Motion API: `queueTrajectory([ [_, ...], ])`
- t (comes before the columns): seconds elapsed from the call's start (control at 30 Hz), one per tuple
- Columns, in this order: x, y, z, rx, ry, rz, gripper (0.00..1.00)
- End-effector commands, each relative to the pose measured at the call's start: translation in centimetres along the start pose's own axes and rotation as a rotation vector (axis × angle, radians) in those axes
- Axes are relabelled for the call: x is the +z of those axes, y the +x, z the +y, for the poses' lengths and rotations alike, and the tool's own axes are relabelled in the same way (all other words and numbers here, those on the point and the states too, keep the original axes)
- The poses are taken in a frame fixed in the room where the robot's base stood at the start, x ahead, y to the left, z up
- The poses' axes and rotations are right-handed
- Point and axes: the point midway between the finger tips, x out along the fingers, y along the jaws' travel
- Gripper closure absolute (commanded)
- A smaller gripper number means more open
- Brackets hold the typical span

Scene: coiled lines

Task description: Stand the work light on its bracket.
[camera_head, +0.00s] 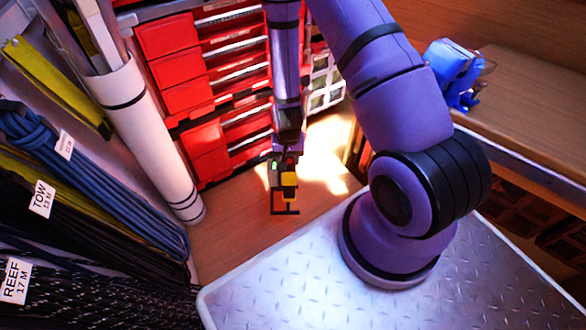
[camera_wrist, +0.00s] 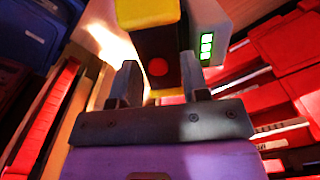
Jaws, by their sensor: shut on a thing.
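The work light (camera_head: 289,184) is a small yellow and black thing with a thin black square-cornered bracket (camera_head: 284,213) at its lower end. My gripper (camera_head: 286,157) points down and is shut on the light, which hangs below it near the wooden floor. In the wrist view the light (camera_wrist: 153,45) sits between my two fingertips (camera_wrist: 160,84). It shows yellow ends, a dark body with a red button, and a grey side part with green lit bars. The bracket is not clear in the wrist view. I cannot tell whether the bracket touches the floor.
Red drawers (camera_head: 178,75) stand behind my gripper. A white tube (camera_head: 150,140) leans at the left, beside hanging coiled lines (camera_head: 90,235) with tags. A blue tool (camera_head: 455,75) lies on the wooden bench (camera_head: 530,95) at right. A bright patch lights the floor (camera_head: 245,235).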

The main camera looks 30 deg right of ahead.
Motion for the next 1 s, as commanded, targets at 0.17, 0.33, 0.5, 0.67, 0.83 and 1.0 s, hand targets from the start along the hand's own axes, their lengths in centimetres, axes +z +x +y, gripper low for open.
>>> queueTrajectory([
  [0.17, -3.2, 0.3, -1.4, -0.001, 0.0, 0.002, 1.0],
  [0.33, -5.1, 0.5, -2.2, 0.0, -0.001, 0.001, 1.0],
  [0.5, -5.8, 0.6, -2.6, 0.0, 0.0, 0.001, 1.0],
  [0.67, -6.3, 0.6, -2.8, 0.0, 0.0, 0.0, 1.0],
  [0.83, -6.6, 1.6, -2.9, 0.0, 0.0, -0.002, 1.0],
  [1.0, -6.6, 3.3, -2.9, 0.0, 0.0, -0.001, 1.0],
])
